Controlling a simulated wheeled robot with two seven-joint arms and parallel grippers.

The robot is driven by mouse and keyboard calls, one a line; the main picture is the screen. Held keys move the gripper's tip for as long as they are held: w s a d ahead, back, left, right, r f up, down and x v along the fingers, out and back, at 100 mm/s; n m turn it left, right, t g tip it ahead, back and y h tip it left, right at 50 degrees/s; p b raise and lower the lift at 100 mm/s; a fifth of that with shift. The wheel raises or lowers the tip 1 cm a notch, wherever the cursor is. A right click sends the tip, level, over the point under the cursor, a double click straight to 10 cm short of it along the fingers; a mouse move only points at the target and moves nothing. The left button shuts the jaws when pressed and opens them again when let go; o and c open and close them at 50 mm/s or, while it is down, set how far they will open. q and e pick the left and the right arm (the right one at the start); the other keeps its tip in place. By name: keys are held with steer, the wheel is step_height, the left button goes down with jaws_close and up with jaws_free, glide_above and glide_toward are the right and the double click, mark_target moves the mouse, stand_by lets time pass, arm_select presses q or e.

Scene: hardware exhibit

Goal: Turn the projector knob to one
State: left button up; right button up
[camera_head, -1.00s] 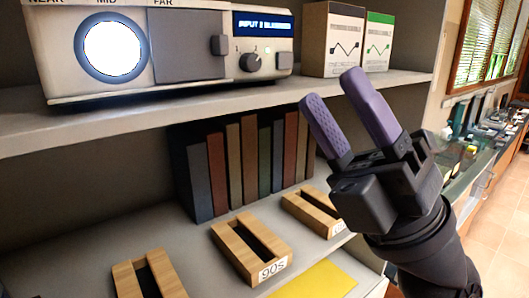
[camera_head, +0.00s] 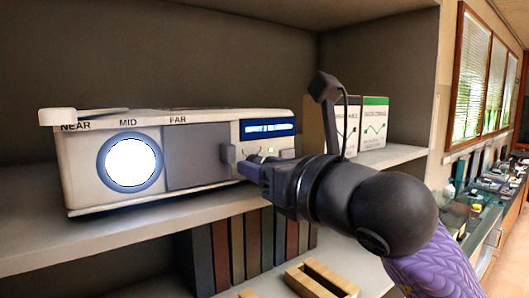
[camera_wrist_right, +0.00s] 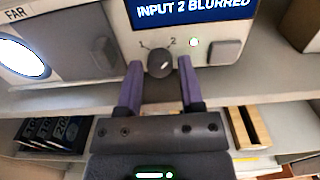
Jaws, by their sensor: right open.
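The projector (camera_head: 85,165) is a white box on the upper shelf with a bright round lens and a blue display. The right wrist view shows the display (camera_wrist_right: 190,8) reading "INPUT 2 BLURRED". Below it is the dark round knob (camera_wrist_right: 160,64) between the marks 1 and 2; its white pointer tilts up toward the 2. My right gripper (camera_wrist_right: 158,85) is open, with one purple finger on each side of the knob's front; contact cannot be told. In the head view my right gripper (camera_head: 248,170) reaches the projector front and hides the knob. My left gripper is not in view.
A dark slider tab (camera_head: 228,153) sits left of the knob, and a square button (camera_wrist_right: 222,52) right of it. Boxes (camera_head: 374,122) stand right of the projector. Books (camera_head: 236,250) and a wooden holder (camera_head: 322,280) are on the shelf below.

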steer(key=shift+w+f, duration=0.1)
jaws_close()
